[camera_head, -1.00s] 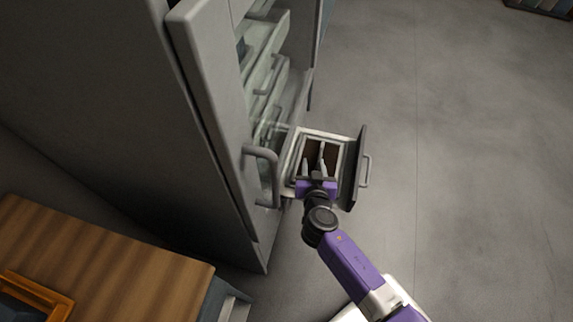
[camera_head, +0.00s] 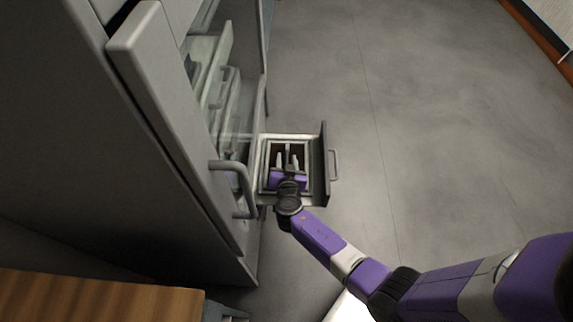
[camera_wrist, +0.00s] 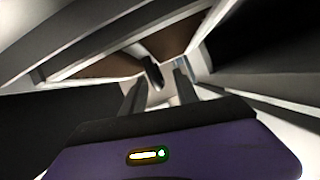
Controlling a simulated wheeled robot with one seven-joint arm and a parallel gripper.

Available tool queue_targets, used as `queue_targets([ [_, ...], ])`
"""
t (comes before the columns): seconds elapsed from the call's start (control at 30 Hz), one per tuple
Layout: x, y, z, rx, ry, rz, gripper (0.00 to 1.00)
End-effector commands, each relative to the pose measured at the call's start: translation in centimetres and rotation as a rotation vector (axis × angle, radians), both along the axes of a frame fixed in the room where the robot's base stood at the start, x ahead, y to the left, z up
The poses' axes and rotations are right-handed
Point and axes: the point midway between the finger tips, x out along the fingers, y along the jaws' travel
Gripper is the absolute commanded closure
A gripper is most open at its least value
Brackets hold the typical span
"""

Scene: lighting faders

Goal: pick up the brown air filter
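An open drawer (camera_head: 264,150) at the foot of the grey cabinet has a brown interior, and brown surfaces (camera_wrist: 172,40) show in the wrist view. I cannot tell whether this brown is the air filter or the drawer's lining. My gripper (camera_head: 287,160) points down into the drawer, its two pale fingers apart. A thin dark upright piece stands between or just beyond the fingers; it also shows in the wrist view (camera_wrist: 153,73). Whether it belongs to the filter is unclear. No grip on anything shows, and my purple gripper body hides the drawer's near part.
The drawer's dark front (camera_head: 321,165) with its handle stands right of my gripper. A cabinet door handle (camera_head: 238,185) juts out close on the left, below glass-fronted drawers (camera_head: 225,100). A wooden top (camera_head: 90,300) is at lower left. The floor right of the drawer is clear.

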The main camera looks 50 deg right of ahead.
Motion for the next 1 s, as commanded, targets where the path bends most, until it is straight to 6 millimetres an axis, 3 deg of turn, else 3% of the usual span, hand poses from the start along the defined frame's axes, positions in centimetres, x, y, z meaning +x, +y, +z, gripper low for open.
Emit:
queue_targets([
  [0.33, 0.47, -0.55, -0.33, 0.001, 0.0, 0.0, 0.64],
  [0.5, 0.47, -0.54, -0.34, 0.001, 0.0, 0.0, 0.97],
  [0.53, 0.47, -0.53, -0.33, 0.001, 0.0, 0.0, 1.0],
  [1.0, 0.49, -0.54, -0.04, 0.001, -0.001, 0.0, 1.0],
])
